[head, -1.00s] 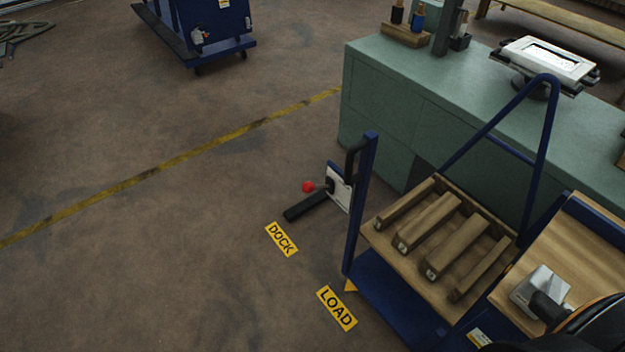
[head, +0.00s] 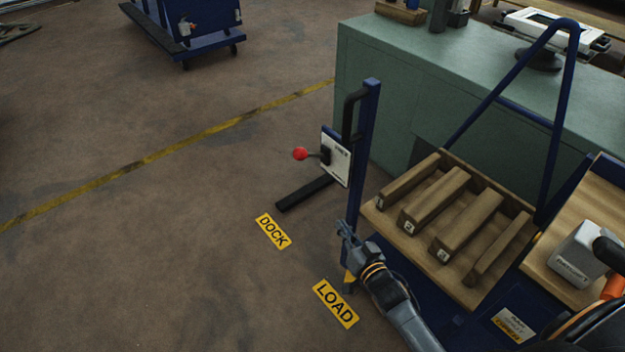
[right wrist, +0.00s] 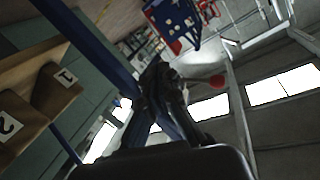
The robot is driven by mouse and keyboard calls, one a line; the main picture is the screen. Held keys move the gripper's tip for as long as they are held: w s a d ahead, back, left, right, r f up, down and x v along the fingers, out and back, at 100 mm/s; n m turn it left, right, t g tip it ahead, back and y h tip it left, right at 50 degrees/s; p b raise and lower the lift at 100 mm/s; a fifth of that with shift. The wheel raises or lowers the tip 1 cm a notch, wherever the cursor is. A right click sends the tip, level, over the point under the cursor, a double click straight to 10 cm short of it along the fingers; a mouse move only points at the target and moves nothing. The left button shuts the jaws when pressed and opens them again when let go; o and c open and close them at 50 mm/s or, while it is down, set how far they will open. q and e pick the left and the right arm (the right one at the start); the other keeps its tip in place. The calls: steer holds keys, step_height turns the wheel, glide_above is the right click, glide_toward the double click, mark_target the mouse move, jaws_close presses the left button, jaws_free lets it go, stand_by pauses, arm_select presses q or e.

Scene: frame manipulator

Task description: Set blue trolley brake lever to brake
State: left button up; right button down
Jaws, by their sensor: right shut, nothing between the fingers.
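The blue trolley (head: 362,170) stands at the right, with wooden blocks on its shelf. On its left post is a white plate (head: 336,160) with a brake lever ending in a red knob (head: 300,153), pointing left. The red knob also shows in the right wrist view (right wrist: 217,81). The lettering on the plate is too small to read. My right gripper (head: 343,228) is shut and empty, below the lever and close to the post's lower part, apart from the knob. In the right wrist view its dark fingers (right wrist: 165,80) are together. My left gripper is not in view.
A green bench (head: 400,80) stands behind the trolley. Yellow DOCK (head: 272,231) and LOAD (head: 335,304) signs lie on the floor. Another blue cart (head: 190,30) stands at the far back. The floor left of the lever is clear.

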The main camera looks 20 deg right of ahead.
mark_target(310, 154)
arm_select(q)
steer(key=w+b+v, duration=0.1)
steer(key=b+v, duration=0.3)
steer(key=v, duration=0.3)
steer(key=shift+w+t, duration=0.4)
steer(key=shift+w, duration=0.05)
arm_select(e)
step_height(310, 154, up, 15)
steer(key=w+t+y, duration=0.1)
steer(key=t+y, duration=0.1)
steer(key=t, duration=0.3)
steer(key=shift+w+a, duration=0.25)
steer(key=shift+w, duration=0.1)
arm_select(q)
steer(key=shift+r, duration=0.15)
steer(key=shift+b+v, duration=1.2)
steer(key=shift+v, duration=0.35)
arm_select(e)
steer(key=w+a, duration=0.3)
steer(key=w, duration=0.8)
steer(key=shift+a+r, duration=0.15)
steer(key=shift+a, duration=0.2)
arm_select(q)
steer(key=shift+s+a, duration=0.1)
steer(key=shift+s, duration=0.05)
arm_select(e)
steer(key=shift+a, duration=0.1)
